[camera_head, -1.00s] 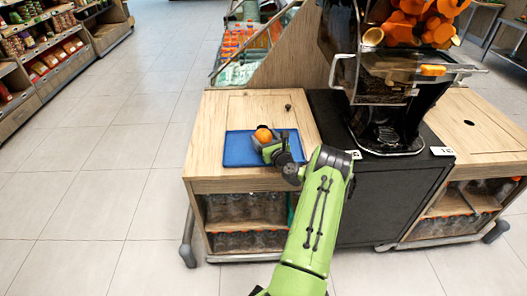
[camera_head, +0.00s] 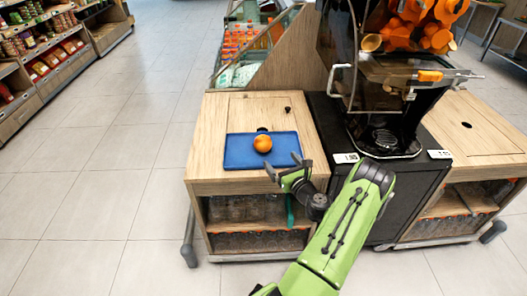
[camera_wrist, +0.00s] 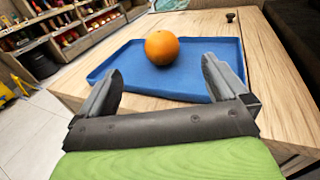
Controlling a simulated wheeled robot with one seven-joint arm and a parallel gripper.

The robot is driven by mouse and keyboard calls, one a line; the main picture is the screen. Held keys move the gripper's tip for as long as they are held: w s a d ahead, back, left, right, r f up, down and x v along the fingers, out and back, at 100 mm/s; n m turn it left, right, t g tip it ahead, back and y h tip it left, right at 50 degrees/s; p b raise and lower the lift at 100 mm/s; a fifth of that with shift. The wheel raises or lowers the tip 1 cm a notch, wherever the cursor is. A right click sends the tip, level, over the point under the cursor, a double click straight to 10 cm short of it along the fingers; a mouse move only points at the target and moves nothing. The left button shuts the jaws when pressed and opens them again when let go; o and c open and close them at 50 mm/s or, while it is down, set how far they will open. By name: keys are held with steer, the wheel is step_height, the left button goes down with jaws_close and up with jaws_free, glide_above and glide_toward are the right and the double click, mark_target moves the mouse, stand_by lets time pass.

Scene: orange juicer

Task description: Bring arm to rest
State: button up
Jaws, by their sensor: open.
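My gripper (camera_head: 287,168) is open and empty at the front edge of the wooden counter, just in front of the blue tray. In the wrist view my gripper (camera_wrist: 160,85) shows its two fingers spread wide, with nothing between them. An orange (camera_head: 262,144) rests on the blue tray (camera_head: 238,157), apart from the fingers. The wrist view also shows the orange (camera_wrist: 162,47) on the tray (camera_wrist: 221,50), beyond the fingertips. My green arm reaches up from the bottom of the head view, to the right of the tray.
The black juicer (camera_head: 385,90) with oranges in its top stands to the right of the tray. The wooden counter (camera_head: 208,140) holds bottles on a shelf (camera_head: 245,208) below. Open tiled floor (camera_head: 110,200) lies to the left, with store shelves (camera_head: 45,55) at the far left.

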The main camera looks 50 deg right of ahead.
steer(key=shift+v, duration=1.2)
